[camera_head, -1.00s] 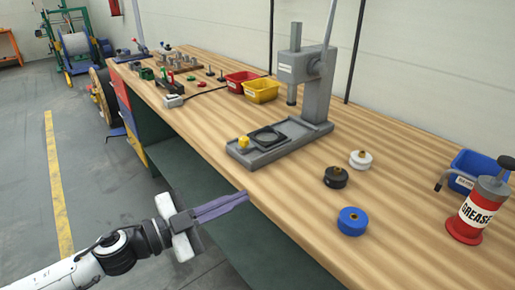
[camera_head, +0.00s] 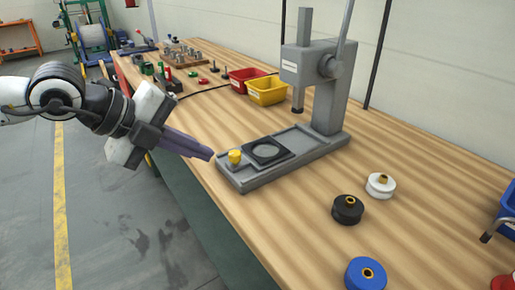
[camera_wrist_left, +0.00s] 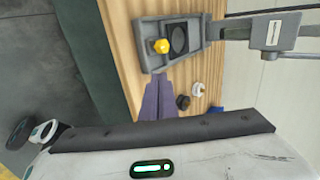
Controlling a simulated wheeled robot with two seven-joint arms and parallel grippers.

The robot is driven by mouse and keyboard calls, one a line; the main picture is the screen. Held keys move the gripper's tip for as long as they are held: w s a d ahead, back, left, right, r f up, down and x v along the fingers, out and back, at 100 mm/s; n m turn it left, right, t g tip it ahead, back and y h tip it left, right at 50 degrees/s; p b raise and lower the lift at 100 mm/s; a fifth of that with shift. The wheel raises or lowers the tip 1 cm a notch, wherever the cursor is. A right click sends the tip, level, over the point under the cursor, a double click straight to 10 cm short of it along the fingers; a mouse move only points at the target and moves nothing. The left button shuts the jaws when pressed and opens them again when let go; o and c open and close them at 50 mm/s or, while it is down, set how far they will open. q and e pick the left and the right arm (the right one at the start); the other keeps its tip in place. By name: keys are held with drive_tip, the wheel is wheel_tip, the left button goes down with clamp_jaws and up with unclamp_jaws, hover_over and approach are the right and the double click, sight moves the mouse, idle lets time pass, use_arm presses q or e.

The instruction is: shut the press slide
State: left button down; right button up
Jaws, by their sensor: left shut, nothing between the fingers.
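The grey press (camera_head: 325,75) stands on the wooden bench, its column upright at the back of a long base (camera_head: 245,178). The slide (camera_head: 266,153), a dark square plate with a round grey disc, sits on the base's front half, in front of the ram (camera_head: 298,100). A yellow knob (camera_head: 235,157) stands at the slide's front end. My left gripper (camera_head: 211,154) is shut and empty, its purple fingers just left of the knob. Whether they touch it is unclear. The left wrist view also shows the knob (camera_wrist_left: 161,46) beyond the fingertips (camera_wrist_left: 160,78). My right gripper is out of view.
Black (camera_head: 347,209), white (camera_head: 380,185) and blue (camera_head: 366,274) round parts stand on the bench right of the press. Red (camera_head: 247,79) and yellow (camera_head: 267,90) bins stand behind. A blue bin (camera_head: 508,207) is at the right edge.

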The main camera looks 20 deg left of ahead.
sight(260, 165)
use_arm(q)
drive_tip(key=p+x, duration=0.1)
drive_tip(key=x, duration=0.3)
drive_tip(key=p+x, duration=0.2)
drive_tip(key=x, duration=0.3)
drive_tip(key=shift+w+d+f+p, duration=0.1)
drive_tip(key=shift+d+f+p, duration=0.15)
drive_tip(key=shift+d+p, duration=0.1)
drive_tip(key=shift+w+d+r+p, duration=0.1)
drive_tip(key=shift+w+d+p, duration=0.35)
drive_tip(key=shift+w, duration=0.55)
drive_tip(key=shift+w+d, duration=0.45)
drive_tip(key=shift+w, duration=0.2)
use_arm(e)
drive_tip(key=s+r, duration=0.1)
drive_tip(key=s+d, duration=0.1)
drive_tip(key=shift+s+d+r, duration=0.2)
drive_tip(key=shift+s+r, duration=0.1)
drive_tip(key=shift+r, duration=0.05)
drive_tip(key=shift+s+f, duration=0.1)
